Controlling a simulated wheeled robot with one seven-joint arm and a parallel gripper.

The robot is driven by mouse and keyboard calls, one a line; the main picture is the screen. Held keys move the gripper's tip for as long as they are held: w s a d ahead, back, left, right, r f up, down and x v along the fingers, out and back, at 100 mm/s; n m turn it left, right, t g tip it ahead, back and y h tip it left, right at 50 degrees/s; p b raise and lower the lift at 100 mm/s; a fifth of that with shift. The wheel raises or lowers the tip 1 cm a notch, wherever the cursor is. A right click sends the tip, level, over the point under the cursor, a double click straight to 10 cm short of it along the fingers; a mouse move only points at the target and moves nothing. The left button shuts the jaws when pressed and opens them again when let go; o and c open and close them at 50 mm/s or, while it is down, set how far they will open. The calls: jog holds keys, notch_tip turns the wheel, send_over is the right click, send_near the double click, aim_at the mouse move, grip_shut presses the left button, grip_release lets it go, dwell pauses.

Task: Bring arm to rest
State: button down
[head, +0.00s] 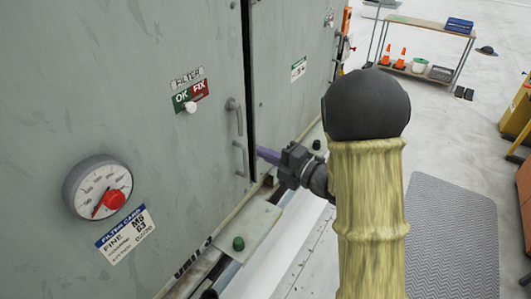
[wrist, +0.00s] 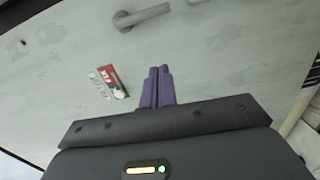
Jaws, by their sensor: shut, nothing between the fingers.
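My arm, in a yellowish sleeve with a dark rounded joint, rises at the right of centre in the head view. My gripper (head: 265,154) reaches left from behind it toward the grey cooler cabinet (head: 130,50). Its purple fingers are together and empty, close to the dark gap beside a cabinet door. In the wrist view the closed fingers (wrist: 158,82) point at the grey cabinet face, with a handle (wrist: 142,17) beyond them. I cannot tell whether the fingertips touch the cabinet.
The cabinet carries door handles (head: 238,118), a filter OK/FIX slider (head: 191,97) and a round gauge (head: 98,188). A ledge with a green knob (head: 238,243) runs below. A grey mat (head: 452,235) lies on open floor at right; a shelf trolley (head: 430,28) stands behind.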

jog(key=shift+s+d, duration=0.1)
jog(key=shift+s, duration=0.05)
jog(key=s+d+f+m+h, duration=0.1)
jog(key=d+f+m+h, duration=0.2)
jog(key=d+m+h, duration=0.5)
jog(key=s+d+f+m+h, duration=0.1)
jog(key=d+f+m+h, duration=0.3)
jog(key=m, duration=0.5)
jog(key=s+d+m+g+h, duration=0.1)
jog(key=s+m+g, duration=0.3)
jog(key=s, duration=0.4)
jog(key=s+d+f+m+g+h, duration=0.1)
jog(key=s+m+g, duration=0.3)
jog(key=s+m, duration=0.3)
jog(key=shift+s+f+h, duration=0.3)
jog(key=shift+s, duration=0.35)
